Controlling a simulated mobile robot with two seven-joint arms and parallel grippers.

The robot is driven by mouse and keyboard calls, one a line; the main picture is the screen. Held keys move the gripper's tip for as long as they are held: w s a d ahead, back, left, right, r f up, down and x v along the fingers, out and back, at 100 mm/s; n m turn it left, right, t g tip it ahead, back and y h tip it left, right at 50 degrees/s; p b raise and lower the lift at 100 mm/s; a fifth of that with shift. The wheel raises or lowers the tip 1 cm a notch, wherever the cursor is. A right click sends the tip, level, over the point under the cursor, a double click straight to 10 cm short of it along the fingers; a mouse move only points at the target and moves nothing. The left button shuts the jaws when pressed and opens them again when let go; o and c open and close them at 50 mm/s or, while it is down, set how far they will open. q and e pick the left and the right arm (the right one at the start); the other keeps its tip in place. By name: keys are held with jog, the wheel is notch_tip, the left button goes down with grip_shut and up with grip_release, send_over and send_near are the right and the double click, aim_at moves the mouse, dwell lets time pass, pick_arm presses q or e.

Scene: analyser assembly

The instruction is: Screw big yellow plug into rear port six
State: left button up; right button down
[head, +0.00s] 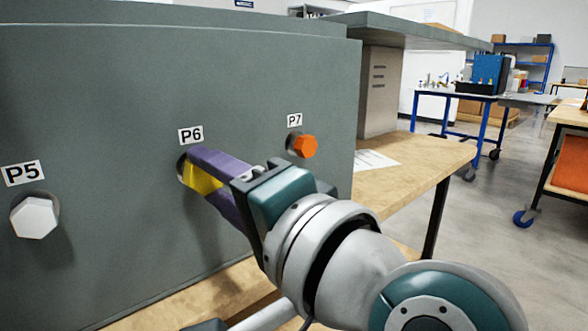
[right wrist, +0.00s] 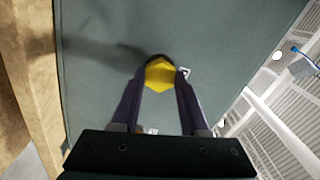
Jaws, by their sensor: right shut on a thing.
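The big yellow plug (head: 203,180) is at the port marked P6 on the grey analyser panel (head: 100,110). My right gripper (head: 205,178) is shut on the plug, with one purple finger on each side of it. The right wrist view shows the plug's yellow hexagonal head (right wrist: 160,75) between the fingertips, with the dark round port rim behind it. How deep the plug sits in the port cannot be seen. My left gripper is not in view.
A white plug (head: 35,217) sits in P5 to the left, and an orange plug (head: 303,146) sits in P7 to the right. The analyser stands on a wooden table (head: 425,160) with a paper sheet (head: 375,160). Blue-framed carts stand farther back right.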

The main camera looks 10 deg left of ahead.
jog(key=m+p, duration=0.5)
jog(key=m, duration=1.5)
jog(key=c, duration=0.5)
grip_release()
